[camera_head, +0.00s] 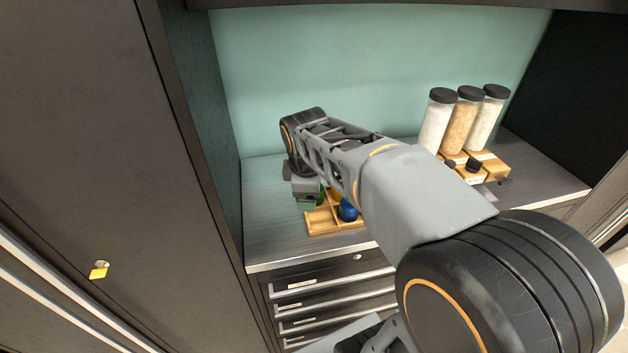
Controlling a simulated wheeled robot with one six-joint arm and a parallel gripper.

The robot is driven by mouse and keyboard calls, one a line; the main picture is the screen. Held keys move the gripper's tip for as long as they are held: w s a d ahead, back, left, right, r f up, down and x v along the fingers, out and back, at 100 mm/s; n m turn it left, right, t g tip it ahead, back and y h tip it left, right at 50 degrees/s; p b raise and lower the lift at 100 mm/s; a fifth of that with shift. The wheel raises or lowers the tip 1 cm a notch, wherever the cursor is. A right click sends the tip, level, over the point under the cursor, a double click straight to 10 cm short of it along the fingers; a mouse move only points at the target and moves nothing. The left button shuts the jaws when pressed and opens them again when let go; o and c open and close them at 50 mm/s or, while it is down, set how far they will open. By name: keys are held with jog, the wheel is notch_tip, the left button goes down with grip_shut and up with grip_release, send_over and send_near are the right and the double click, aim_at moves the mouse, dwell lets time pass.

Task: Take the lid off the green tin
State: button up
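A small patch of green (321,194), likely the green tin, shows at the back left of a wooden divided tray (322,228) on the counter. Most of it is hidden behind my arm and gripper, and I cannot make out its lid. My gripper (308,203) is low over the tray's left side, right beside the green patch. Its fingers are too small and covered to tell whether they are open or shut, or whether they touch the tin.
A blue round item (348,211) sits in the tray, partly behind my arm. Several black-lidded jars (437,122) stand on a wooden rack (490,165) at the right. A dark cabinet (110,170) borders the left. The counter (264,215) is clear left of the tray.

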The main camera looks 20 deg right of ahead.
jog(key=w+d+r+n+g+h+p, duration=0.15)
jog(key=w+d+n, duration=0.25)
jog(key=w+n, duration=0.7)
jog(key=shift+n, duration=0.6)
jog(key=p+x, duration=0.1)
jog(key=x, duration=0.5)
jog(key=p+x, duration=0.1)
jog(key=x, duration=0.5)
jog(key=shift+s+d+f, duration=0.15)
jog(key=shift+d+f, duration=0.1)
jog(key=shift+c, duration=0.2)
jog(key=c, duration=0.9)
jog(key=shift+t, duration=0.25)
